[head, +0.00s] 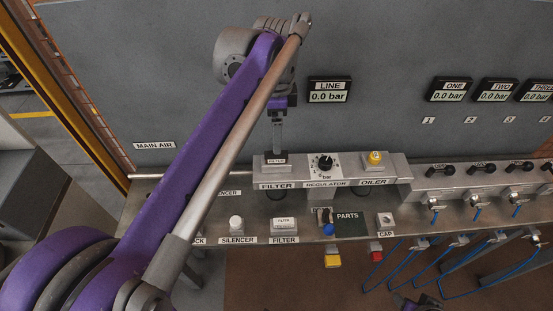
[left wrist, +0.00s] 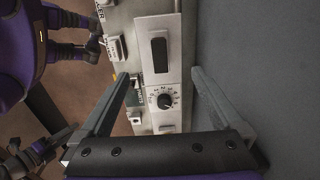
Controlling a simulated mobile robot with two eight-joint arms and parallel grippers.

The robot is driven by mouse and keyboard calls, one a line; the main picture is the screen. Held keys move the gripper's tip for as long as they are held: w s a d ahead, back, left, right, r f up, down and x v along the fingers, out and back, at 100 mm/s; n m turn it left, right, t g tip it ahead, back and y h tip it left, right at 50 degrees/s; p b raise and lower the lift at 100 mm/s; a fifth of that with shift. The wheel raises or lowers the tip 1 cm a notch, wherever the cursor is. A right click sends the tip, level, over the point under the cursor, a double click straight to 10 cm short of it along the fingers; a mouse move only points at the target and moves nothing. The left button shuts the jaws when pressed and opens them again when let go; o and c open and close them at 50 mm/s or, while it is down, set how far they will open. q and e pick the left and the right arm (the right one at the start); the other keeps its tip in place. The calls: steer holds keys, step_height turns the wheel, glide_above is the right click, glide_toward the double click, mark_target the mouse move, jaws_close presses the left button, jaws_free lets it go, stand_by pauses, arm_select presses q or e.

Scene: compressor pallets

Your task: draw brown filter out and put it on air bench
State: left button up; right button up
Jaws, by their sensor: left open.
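My left gripper (head: 278,130) hangs over the FILTER end of the raised grey block. In the left wrist view its two fingers (left wrist: 160,76) are spread either side of the block, with nothing between the tips. A small box labelled FILTER (head: 277,160) sits on that block below the gripper. From above, a dark rectangle (left wrist: 160,54) shows there; I cannot tell whether it is a brown filter top or an opening. No clearly brown filter is visible. The air bench (head: 150,198) has a grey metal top. My right gripper (head: 422,303) is low at the bottom edge, its jaws unclear.
A regulator knob (head: 325,163) and yellow oiler cap (head: 375,157) share the block. In front stand a silencer (head: 236,223), a white FILTER part (head: 284,224) and a cap (head: 385,219). Blue hoses (head: 410,263) hang at right. A grey panel rises behind.

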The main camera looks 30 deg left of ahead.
arm_select(q)
step_height(320, 180, down, 8)
steer(key=b, duration=0.5)
steer(key=shift+a, duration=0.1)
steer(key=shift+w+f, duration=0.1)
steer(key=shift+f, duration=0.3)
stand_by(1.0)
steer(key=shift+c, duration=0.2)
jaws_close()
stand_by(0.4)
steer(key=shift+r+p, duration=0.25)
steer(key=shift+p, duration=0.1)
stand_by(0.7)
steer(key=shift+r+p, duration=2.15)
steer(key=shift+r, duration=0.65)
